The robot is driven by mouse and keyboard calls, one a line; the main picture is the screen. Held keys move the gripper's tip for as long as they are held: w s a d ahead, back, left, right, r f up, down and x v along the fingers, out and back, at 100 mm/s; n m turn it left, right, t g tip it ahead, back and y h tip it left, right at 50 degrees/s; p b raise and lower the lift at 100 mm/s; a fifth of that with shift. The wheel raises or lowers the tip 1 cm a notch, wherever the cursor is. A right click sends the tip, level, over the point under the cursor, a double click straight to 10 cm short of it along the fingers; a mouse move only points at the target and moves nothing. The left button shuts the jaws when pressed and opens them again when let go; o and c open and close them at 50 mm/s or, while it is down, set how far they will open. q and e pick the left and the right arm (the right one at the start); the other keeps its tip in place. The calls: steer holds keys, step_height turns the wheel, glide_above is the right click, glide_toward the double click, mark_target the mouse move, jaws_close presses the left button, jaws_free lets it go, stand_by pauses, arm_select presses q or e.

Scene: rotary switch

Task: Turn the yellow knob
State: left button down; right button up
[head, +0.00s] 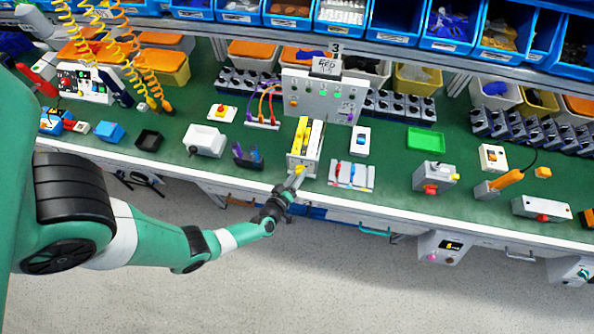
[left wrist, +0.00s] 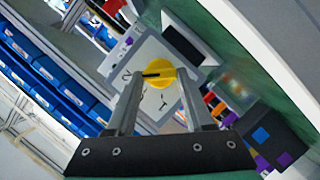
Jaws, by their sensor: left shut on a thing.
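The yellow knob (left wrist: 155,73) is a round dial with a dark slot or pointer line, on the pale front face of a switch box (left wrist: 145,100) with dark marks around the dial. In the head view the box (head: 294,158) stands near the front edge of the green bench, with the knob (head: 300,170) low on its front. My left gripper (head: 296,178) reaches it from the front. In the left wrist view the two fingers (left wrist: 157,82) are shut on the knob, one at each side. The right gripper is not in view.
The green bench (head: 390,150) holds many devices. A panel with red and blue levers (head: 351,175) is right of the switch box, and a dark holder (head: 247,156) is left of it. A tall control panel (head: 322,97) stands behind. Blue bins line the back shelf.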

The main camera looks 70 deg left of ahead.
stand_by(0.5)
arm_select(q)
steer(key=shift+c, duration=1.4)
jaws_free()
steer(key=p+v, duration=0.4)
steer(key=v, duration=0.7)
steer(key=shift+s+d+r+p, duration=0.15)
steer(key=shift+d+r+p, duration=0.1)
steer(key=shift+p, duration=0.15)
